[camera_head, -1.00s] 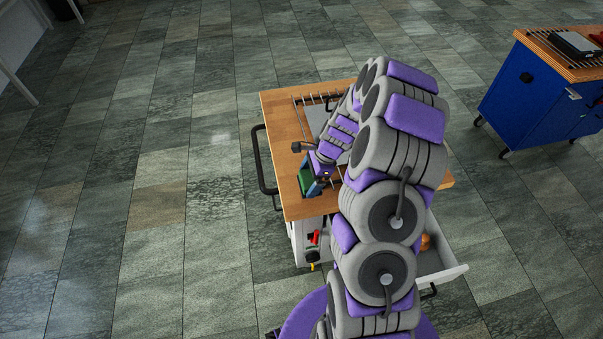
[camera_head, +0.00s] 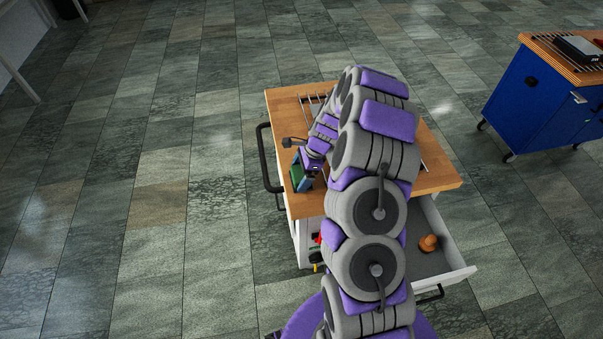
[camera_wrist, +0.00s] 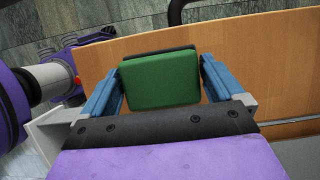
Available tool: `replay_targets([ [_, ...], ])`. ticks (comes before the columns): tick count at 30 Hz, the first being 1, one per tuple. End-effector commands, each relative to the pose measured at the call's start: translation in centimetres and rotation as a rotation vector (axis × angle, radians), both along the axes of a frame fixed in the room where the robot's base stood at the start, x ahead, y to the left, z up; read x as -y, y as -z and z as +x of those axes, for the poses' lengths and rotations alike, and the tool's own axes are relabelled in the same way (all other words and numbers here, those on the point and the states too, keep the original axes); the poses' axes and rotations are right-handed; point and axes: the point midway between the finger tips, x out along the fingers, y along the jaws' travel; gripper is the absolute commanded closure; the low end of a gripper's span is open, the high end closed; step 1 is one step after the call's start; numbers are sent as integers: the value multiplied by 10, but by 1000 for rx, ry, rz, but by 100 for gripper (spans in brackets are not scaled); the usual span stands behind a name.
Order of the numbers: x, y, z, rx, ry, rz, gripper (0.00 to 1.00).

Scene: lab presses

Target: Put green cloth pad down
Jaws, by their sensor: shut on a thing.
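The green cloth pad (camera_wrist: 162,82) is between the blue fingers of my gripper (camera_wrist: 160,86) in the wrist view. My gripper is shut on it. In the head view the pad (camera_head: 296,176) shows as a small green patch at my gripper (camera_head: 301,172), over the left front part of the wooden top (camera_head: 440,178) of a white cart. The wrist view shows bare wood (camera_wrist: 235,60) around the pad. I cannot tell whether the pad touches the wood.
An open drawer (camera_head: 455,275) with an orange-brown object (camera_head: 428,243) in it juts out at the cart's front right. A black handle (camera_head: 266,160) is on the cart's left side. A blue cart (camera_head: 540,100) stands at the far right. My arm covers much of the wooden top.

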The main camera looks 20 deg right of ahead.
Motion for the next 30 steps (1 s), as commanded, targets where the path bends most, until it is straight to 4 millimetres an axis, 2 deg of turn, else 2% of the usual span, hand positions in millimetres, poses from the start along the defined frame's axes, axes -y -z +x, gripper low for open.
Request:
replay_targets([
  [1,1,0,0,0,0,1,37],
  [2,2,1,0,0,0,2,4],
  [3,3,1,0,1,0,3,0],
  [11,7,1,0,2,1,6,0],
  [14,8,-7,0,3,2,4,0],
  [24,29,-68,-5,2,3,1,0],
  [30,44,-97,-8,1,2,5,0],
])
